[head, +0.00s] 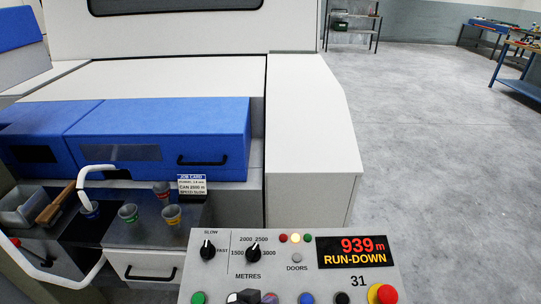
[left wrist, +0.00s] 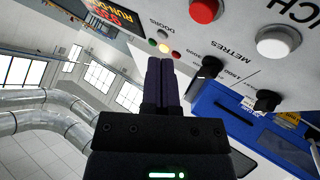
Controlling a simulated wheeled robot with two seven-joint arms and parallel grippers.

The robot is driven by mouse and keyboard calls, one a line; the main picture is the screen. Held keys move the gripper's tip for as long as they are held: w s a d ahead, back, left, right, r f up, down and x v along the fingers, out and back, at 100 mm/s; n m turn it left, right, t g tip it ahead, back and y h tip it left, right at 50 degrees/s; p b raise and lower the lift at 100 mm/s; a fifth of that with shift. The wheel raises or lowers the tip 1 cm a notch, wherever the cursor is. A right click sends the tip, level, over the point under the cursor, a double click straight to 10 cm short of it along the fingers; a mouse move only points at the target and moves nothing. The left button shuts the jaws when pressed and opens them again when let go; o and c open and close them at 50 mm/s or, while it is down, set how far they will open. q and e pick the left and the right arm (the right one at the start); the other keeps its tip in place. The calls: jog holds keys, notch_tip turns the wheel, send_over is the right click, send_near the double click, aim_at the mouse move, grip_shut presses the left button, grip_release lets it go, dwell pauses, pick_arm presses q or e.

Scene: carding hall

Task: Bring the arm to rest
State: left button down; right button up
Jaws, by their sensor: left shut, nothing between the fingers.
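My left gripper (left wrist: 162,84) is shut and empty in the left wrist view, its two dark fingers together in front of the control panel (left wrist: 225,40). In the head view only a small part of the gripper (head: 248,297) shows at the bottom edge, over the panel's lower button row. I cannot tell whether it touches the panel. My right gripper is in neither view.
The panel's display (head: 351,251) reads 939 m RUN-DOWN. The speed knob (head: 208,250) and metres knob (head: 253,253) stand left of it; a red mushroom button (head: 386,293) is at lower right. Blue covers (head: 160,130) lie behind; grey floor (head: 430,130) is clear at right.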

pick_arm(q)
jog(key=s+a+r+g+y, duration=0.2)
jog(key=s+a+g+y, duration=0.1)
jog(key=s+a, duration=0.5)
jog(key=s+a+r+g+y, duration=0.2)
jog(key=s+a+y, duration=0.3)
jog(key=s, duration=0.4)
notch_tip(320, 180, down, 22)
jog(key=s+a+g+h+b, duration=0.1)
jog(key=b, duration=0.4)
jog(key=s+a+f+g+b, duration=0.1)
jog(key=s+a+f+b, duration=0.2)
jog(key=s+f, duration=1.1)
notch_tip(320, 180, down, 3)
jog(key=shift+s+f+m+g+b, duration=0.1)
jog(key=shift+s+m+g+b, duration=0.2)
jog(key=shift+b, duration=0.65)
